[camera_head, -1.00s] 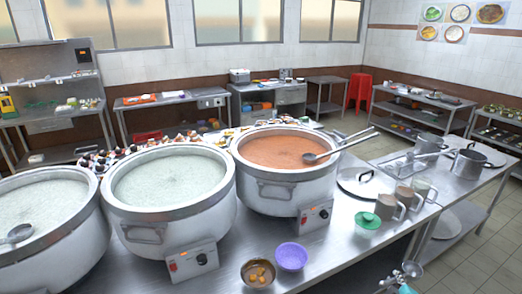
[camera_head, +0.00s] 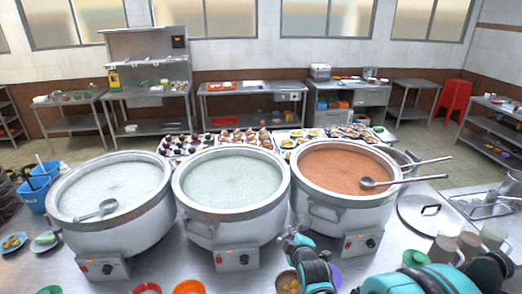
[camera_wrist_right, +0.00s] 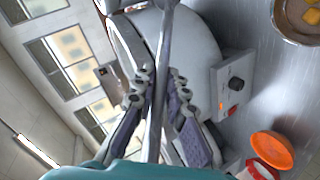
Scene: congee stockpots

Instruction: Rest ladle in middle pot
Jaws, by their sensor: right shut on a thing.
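The middle pot (camera_head: 232,186) is a wide steel stockpot of pale congee; no ladle shows in it. My right gripper (camera_head: 293,243) is at its lower right, in front of the gap between it and the right pot. In the right wrist view, my right gripper (camera_wrist_right: 158,88) is shut on a metal ladle handle (camera_wrist_right: 160,60), which runs up past the fingertips. The bowl of this ladle is outside the wrist view, and I cannot make it out in the head view. My left gripper is not in view.
The left pot (camera_head: 115,190) holds pale congee and a ladle (camera_head: 108,208). The right pot (camera_head: 340,168) holds orange congee, with a ladle (camera_head: 368,183) and another handle across its rim. A purple bowl (camera_head: 335,275) and an orange bowl (camera_head: 189,287) stand in front. Food trays line the back.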

